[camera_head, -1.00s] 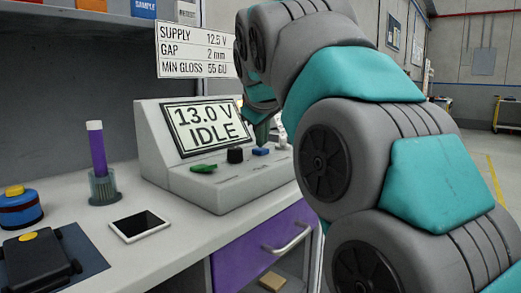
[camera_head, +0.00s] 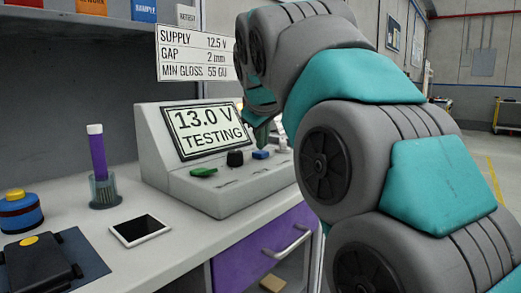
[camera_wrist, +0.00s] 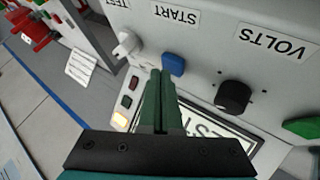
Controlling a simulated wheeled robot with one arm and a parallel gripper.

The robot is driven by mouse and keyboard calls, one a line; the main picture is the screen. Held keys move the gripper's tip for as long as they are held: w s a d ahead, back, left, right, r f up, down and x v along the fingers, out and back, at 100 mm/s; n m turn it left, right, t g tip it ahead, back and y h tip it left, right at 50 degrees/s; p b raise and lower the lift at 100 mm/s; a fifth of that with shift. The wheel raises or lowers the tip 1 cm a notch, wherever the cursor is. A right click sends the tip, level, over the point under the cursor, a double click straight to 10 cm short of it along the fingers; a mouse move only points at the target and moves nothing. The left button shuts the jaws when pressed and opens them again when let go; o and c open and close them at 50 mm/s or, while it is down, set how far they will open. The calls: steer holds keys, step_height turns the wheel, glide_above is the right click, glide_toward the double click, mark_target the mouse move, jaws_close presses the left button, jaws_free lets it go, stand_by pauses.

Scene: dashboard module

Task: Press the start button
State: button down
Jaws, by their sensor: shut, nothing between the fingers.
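The grey console (camera_head: 225,193) stands on the bench, and its screen (camera_head: 207,128) reads "13.0 V TESTING". The blue button (camera_head: 260,154) is on its sloped panel. In the wrist view the blue button (camera_wrist: 173,63) lies beside the label START (camera_wrist: 175,14). My gripper (camera_head: 262,141) is over the panel, close to the button, with its green fingers together and empty. In the wrist view the fingertips (camera_wrist: 161,71) end right by the button's edge; I cannot tell whether they touch it. The arm hides the console's right end in the head view.
A black knob (camera_head: 235,158) and a green switch (camera_head: 204,172) sit left of the button. A tablet (camera_head: 140,228), a cup with a purple stick (camera_head: 104,190) and a blue-red pot (camera_head: 20,211) stand on the bench.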

mark_target(262, 153)
steer(key=shift+r+p, duration=0.3)
steer(key=shift+r, duration=0.2)
step_height(262, 153, up, 5)
steer(key=p, duration=0.4)
stand_by(0.7)
